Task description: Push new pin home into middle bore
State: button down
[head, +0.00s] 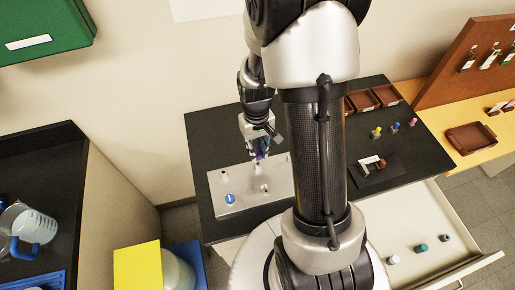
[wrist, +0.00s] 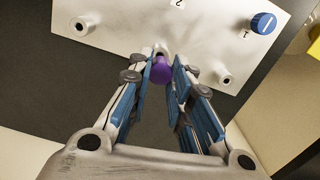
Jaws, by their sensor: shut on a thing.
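The silver plate (head: 246,205) lies on the black bench; the wrist view shows it too (wrist: 120,15), with raised bores at left (wrist: 79,26) and right (wrist: 223,80). The purple pin (wrist: 162,73) stands at the middle bore (wrist: 160,50) between my fingertips. My gripper (wrist: 168,72), with blue pads, is shut on the purple pin; it also shows over the plate's back in the head view (head: 260,153). The pin's lower end is hidden, so its depth in the bore cannot be told. A blue knob (wrist: 263,23) sits beside the mark 1.
Yellow (head: 376,132), blue (head: 395,126) and pink (head: 413,122) small parts stand on the bench's right. Brown trays (head: 385,95) lie behind. An open drawer (head: 410,220) holds several small parts. A yellow box (head: 137,268) stands at front left.

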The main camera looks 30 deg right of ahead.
aim_at(258, 156)
jog(key=shift+f+b, duration=1.35)
jog(key=shift+f, duration=0.35)
jog(key=shift+s+a+f+b, duration=0.1)
jog(key=shift+s+f+b, duration=0.35)
jog(key=shift+f+b, duration=0.05)
jog(key=shift+w+r+p, duration=0.3)
jog(key=shift+r+p, duration=0.95)
jog(key=shift+r, duration=0.15)
jog(key=shift+w, duration=0.2)
jog(key=shift+f+b, duration=0.7)
jog(key=shift+f, duration=0.15)
dwell(0.9)
jog(key=shift+s+f, duration=0.1)
